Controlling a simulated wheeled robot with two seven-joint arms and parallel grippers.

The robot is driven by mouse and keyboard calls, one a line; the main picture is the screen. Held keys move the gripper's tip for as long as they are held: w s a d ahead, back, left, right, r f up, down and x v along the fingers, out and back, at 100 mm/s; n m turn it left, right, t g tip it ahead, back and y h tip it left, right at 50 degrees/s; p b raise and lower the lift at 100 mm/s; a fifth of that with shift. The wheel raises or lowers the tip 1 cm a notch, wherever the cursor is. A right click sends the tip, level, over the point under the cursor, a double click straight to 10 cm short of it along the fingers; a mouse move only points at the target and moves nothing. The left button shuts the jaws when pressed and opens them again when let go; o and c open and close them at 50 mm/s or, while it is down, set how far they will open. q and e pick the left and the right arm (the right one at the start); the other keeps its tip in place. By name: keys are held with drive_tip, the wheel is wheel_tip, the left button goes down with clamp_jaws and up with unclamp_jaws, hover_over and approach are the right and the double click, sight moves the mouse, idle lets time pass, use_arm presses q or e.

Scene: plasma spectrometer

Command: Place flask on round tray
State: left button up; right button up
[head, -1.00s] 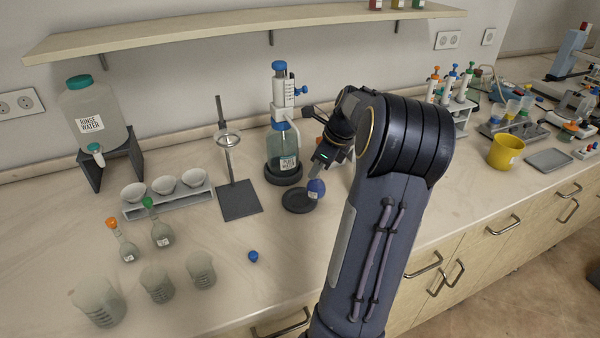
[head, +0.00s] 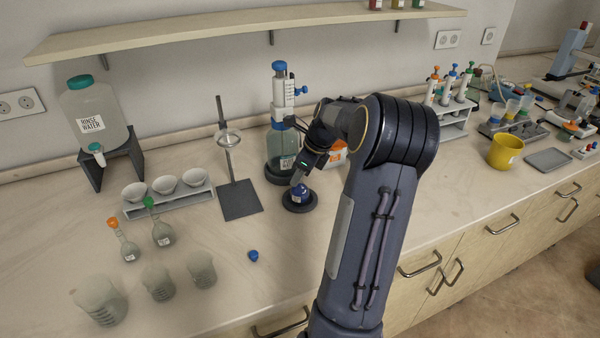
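The flask (head: 300,194) is small and dark blue with a pale label. It is in the head view, over the middle of the dark round tray (head: 287,206), and looks upright with its base at the tray's surface. My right gripper (head: 298,180) comes down from the upper right, with its fingertips at the flask's neck. The fingers are too small and partly hidden, so I cannot tell whether they still grip it. My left gripper is not in view.
A dispenser bottle (head: 283,150) stands right behind the tray, and a ring stand (head: 240,203) is to its left. A blue stopper (head: 253,256) lies in front. Glass beakers (head: 201,270) stand at front left. A yellow pot (head: 505,152) is far right.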

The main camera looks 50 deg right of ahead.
drive_tip(key=shift+o, duration=0.6)
drive_tip(key=shift+r, duration=0.1)
drive_tip(key=shift+d+r, duration=0.1)
drive_tip(key=shift+r, duration=0.15)
drive_tip(key=a+v, duration=0.1)
drive_tip(key=v, duration=1.1)
drive_tip(key=a+n+y, duration=0.1)
drive_tip(key=a+n, duration=1.5)
drive_tip(key=a, duration=0.6)
drive_tip(key=s+a+f+n, duration=0.3)
drive_tip(key=s+a+n, duration=0.2)
drive_tip(key=a+n, duration=0.2)
drive_tip(key=s+a+f+n+t+y, duration=0.1)
drive_tip(key=s+a+f+n, duration=0.3)
drive_tip(key=a+n, duration=0.4)
drive_tip(key=shift+s+n+y, duration=0.3)
drive_tip(key=shift+s, duration=0.3)
